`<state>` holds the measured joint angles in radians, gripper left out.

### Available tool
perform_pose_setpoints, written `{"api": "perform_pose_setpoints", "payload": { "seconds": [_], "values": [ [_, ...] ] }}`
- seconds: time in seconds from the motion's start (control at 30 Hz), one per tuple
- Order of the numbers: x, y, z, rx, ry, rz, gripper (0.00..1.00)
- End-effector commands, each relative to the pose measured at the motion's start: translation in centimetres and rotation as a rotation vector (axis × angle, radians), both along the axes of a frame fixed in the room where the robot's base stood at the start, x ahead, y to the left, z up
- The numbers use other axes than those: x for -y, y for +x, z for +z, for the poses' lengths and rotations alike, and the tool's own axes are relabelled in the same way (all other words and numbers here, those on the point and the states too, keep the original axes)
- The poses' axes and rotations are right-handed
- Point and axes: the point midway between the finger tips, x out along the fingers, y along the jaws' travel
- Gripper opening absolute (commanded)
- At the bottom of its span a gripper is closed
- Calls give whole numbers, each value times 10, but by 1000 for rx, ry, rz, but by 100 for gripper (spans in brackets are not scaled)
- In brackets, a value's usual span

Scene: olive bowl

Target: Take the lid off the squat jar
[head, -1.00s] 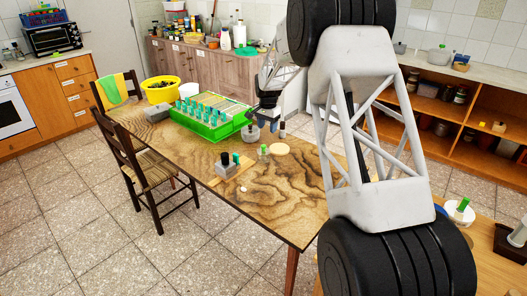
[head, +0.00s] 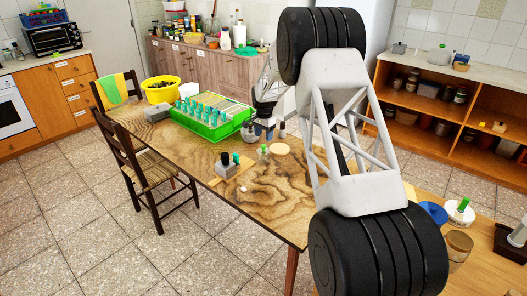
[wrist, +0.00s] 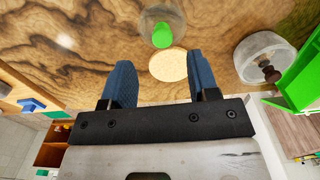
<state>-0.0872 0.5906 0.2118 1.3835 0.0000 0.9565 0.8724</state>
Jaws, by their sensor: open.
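The squat jar (head: 248,134) stands on the wooden table near the green crate. In the wrist view the jar (wrist: 249,62) is at the right, pale grey, with its lid (wrist: 256,48) on and a dark brown knob (wrist: 269,74) on the lid. My gripper (wrist: 160,62) is open and empty, its two blue fingers apart. The jar lies outside the fingers, to their right in the wrist view. In the head view my gripper (head: 268,130) is low over the table, close beside the jar; its fingers are small there and partly merge with things behind.
A clear container with a green stopper (wrist: 162,36) and a round pale disc (wrist: 168,66) lie by the fingers. The green crate (head: 211,130) stands beyond the jar. A board with dark and green-topped items (head: 227,168) is nearer. The table's front is mostly clear.

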Motion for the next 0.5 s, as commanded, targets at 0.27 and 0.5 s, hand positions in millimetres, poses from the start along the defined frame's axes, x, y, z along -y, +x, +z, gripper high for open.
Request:
{"api": "perform_pose_setpoints", "payload": {
  "seconds": [0.27, 0.5],
  "values": [
    [0, 0, -14, 1, 0, 0, 55],
    [0, 0, -14, 1, 0, 0, 55]
  ]
}}
